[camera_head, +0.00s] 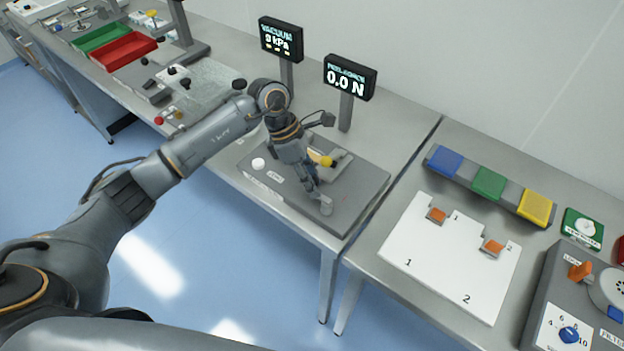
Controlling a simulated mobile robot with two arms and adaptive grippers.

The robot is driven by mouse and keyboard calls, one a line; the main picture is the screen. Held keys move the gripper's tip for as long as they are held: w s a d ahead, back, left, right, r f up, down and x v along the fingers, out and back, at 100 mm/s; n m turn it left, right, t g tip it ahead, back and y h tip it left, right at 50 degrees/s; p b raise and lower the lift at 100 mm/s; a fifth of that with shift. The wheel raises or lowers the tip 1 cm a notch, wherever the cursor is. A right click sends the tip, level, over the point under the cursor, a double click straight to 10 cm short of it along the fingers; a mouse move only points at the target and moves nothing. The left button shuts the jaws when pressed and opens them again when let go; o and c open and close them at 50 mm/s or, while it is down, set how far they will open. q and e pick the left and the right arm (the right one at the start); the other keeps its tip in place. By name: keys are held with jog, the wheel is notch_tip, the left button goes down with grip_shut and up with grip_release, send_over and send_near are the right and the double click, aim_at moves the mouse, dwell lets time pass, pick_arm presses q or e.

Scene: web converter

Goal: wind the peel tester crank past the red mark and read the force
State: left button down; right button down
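The peel tester (352,204) is a grey flat unit at the right end of the left bench. Its force display (350,78) stands behind it and reads 0.0 N. My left gripper (320,199) points down over the right part of the tester. Its fingertips are at or very near a small grey knob (326,208), which looks like the crank handle. I cannot tell whether they touch or grip it. The crank arm and most of the dial are hidden by the gripper or too small to make out, and I cannot make out the red mark clearly. My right gripper is out of view.
A yellow knob (327,161) and a white button (258,164) are on the tester near my wrist. A vacuum display (281,40) stands behind. The right bench holds a white board (440,262) and coloured blocks. Red (124,52) and green trays lie far left.

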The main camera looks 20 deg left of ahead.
pick_arm(q)
jog(key=shift+s+n, duration=0.1)
jog(key=shift+n, duration=0.2)
jog(key=shift+s+a+b, duration=0.1)
jog(key=shift+b, duration=0.25)
jog(key=n+t+b, duration=0.1)
jog(key=s+n+t, duration=0.1)
jog(key=n, duration=0.1)
jog(key=shift+s+f+n+b, duration=0.1)
jog(key=shift+f+n+b, duration=0.05)
jog(key=shift+n+b, duration=0.2)
jog(key=n+b, duration=0.1)
jog(key=s+n+t+b, duration=0.1)
jog(key=n, duration=0.1)
jog(key=shift+s+n+y, duration=0.15)
jog(key=shift+n+y, duration=0.1)
jog(key=shift+y, duration=0.05)
jog(key=shift+s+d+n+t+y+b, duration=0.45)
jog(key=shift+n+b, duration=0.6)
jog(key=shift+n, duration=0.45)
jog(key=shift+s+d+n+t+y+b, duration=0.35)
jog(key=shift+n+t+y+b, duration=0.2)
jog(key=shift+n+b, duration=0.7)
jog(key=shift+s+d+n+t+y+b, duration=0.45)
jog(key=shift+n+b, duration=0.35)
jog(key=shift+n, duration=0.95)
jog(key=shift+r, duration=0.2)
